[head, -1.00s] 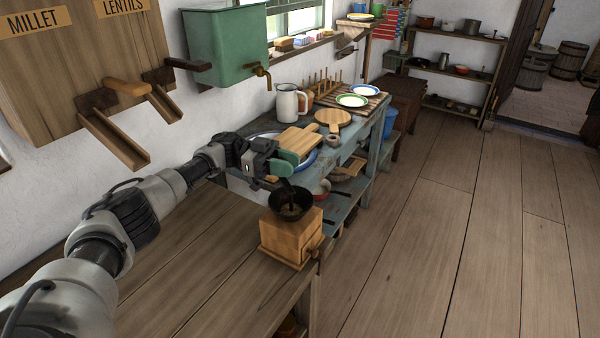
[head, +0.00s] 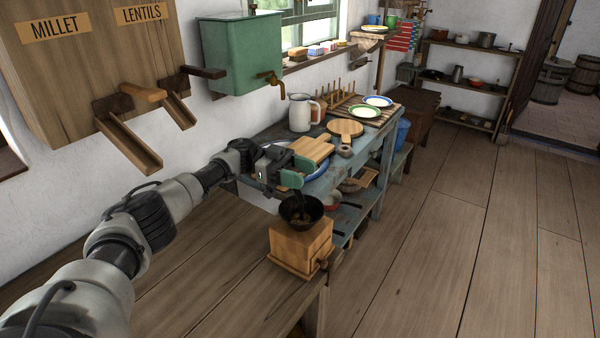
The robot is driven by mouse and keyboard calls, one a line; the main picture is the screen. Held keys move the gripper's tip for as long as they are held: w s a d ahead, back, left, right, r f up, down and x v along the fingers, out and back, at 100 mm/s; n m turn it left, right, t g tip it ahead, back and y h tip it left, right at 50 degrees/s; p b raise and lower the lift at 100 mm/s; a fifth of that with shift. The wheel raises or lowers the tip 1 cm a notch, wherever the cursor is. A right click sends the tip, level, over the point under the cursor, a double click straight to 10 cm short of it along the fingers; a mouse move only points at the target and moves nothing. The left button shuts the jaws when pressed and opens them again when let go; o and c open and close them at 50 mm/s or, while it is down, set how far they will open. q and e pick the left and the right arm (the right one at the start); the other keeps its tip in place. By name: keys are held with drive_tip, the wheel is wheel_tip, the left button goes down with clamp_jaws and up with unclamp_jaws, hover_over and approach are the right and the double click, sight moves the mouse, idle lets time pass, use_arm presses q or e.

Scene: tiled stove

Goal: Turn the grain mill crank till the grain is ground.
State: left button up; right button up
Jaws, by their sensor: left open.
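The grain mill (head: 300,247) is a wooden box with a black hopper bowl (head: 301,210) on top. It stands near the right end of the wooden bench. Some brownish content shows low in the bowl, but I cannot tell how much is grain. A dark bar (head: 299,194), seemingly the crank, rises out of the bowl toward my left gripper. My left gripper (head: 299,171), with green finger pads, is open just above and behind the bowl. I cannot tell whether it touches the crank. A small knob (head: 323,264) is on the mill's front. My right gripper is not in view.
The bench top (head: 195,285) is clear left of the mill. Behind is a blue-grey table (head: 368,165) with a cutting board (head: 313,149), a white jug (head: 299,112) and plates. A green water tank (head: 240,58) and a bin labelled millet and lentils hang on the wall.

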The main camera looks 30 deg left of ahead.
use_arm(q)
drive_tip(key=shift+a, duration=0.15)
drive_tip(key=a+b, duration=0.6)
drive_tip(key=a, duration=0.4)
drive_tip(key=shift+s+a+b, duration=0.25)
drive_tip(key=shift+s+b, duration=0.05)
drive_tip(key=shift+b, duration=0.1)
